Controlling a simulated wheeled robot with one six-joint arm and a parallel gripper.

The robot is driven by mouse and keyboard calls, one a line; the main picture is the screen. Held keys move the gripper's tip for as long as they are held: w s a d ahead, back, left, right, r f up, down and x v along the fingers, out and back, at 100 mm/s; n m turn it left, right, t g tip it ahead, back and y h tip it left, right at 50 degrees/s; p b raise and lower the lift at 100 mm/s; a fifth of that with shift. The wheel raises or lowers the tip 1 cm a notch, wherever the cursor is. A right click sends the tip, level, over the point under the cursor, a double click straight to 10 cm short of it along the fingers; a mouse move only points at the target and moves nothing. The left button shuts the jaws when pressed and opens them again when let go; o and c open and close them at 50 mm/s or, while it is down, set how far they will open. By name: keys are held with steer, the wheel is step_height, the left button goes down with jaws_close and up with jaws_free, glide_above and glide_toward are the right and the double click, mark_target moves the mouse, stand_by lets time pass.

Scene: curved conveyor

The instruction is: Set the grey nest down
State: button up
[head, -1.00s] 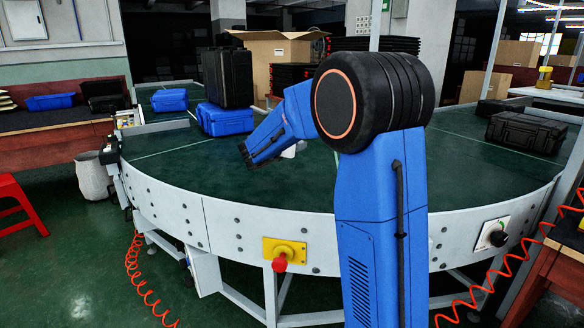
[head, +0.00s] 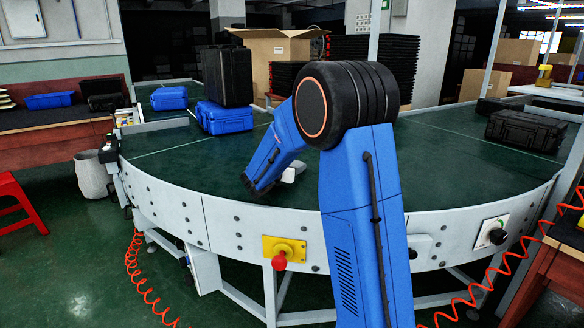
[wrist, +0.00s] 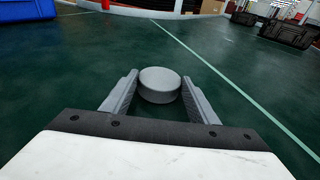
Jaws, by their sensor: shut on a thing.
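The grey nest (wrist: 159,78) is a short, round grey piece with a flat top, seen in the wrist view. My gripper (wrist: 160,88) is shut on it, with one grey finger on each side. It is upright over the dark green conveyor belt (wrist: 80,70). I cannot tell whether its underside touches the belt. In the head view my arm's end is low over the near middle of the belt (head: 200,170). My arm hides most of the gripper there, and the nest cannot be made out.
A blue case (head: 224,117) and a tall black case (head: 227,76) stand at the back left of the belt. Another blue case (head: 169,98) is further left. A black case (head: 526,131) lies at the right. The belt around my gripper is clear.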

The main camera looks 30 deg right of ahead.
steer(key=shift+f, duration=0.15)
steer(key=o, duration=1.1)
